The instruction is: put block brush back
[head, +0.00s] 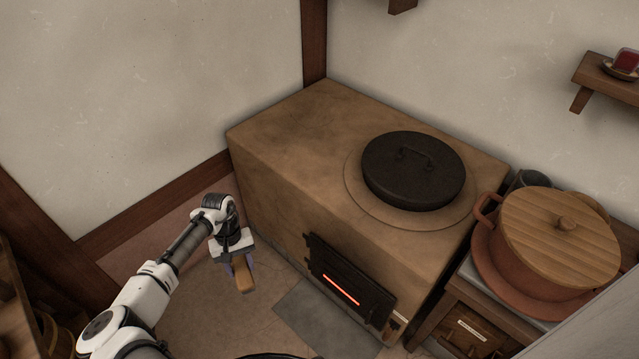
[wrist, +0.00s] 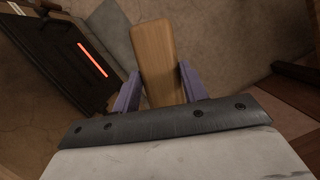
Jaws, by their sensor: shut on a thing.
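The block brush (head: 243,277) shows as a tan wooden block, longer than wide. My gripper (head: 239,268) is shut on it, and it hangs below the fingers in the air above the floor, left of the stove front. In the wrist view the brush (wrist: 159,58) sits between the two purple fingers of my gripper (wrist: 160,84) and reaches away from them. Only its smooth wooden face shows; no bristles can be seen.
The clay stove (head: 290,140) bears a black lid (head: 413,170). Its dark fire door (head: 345,285) glows through a slot. A red pot (head: 540,265) with a wooden lid (head: 560,230) stands right on a drawer cabinet (head: 470,325). A wall shelf (head: 598,80) is upper right. Wooden furniture edges the left.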

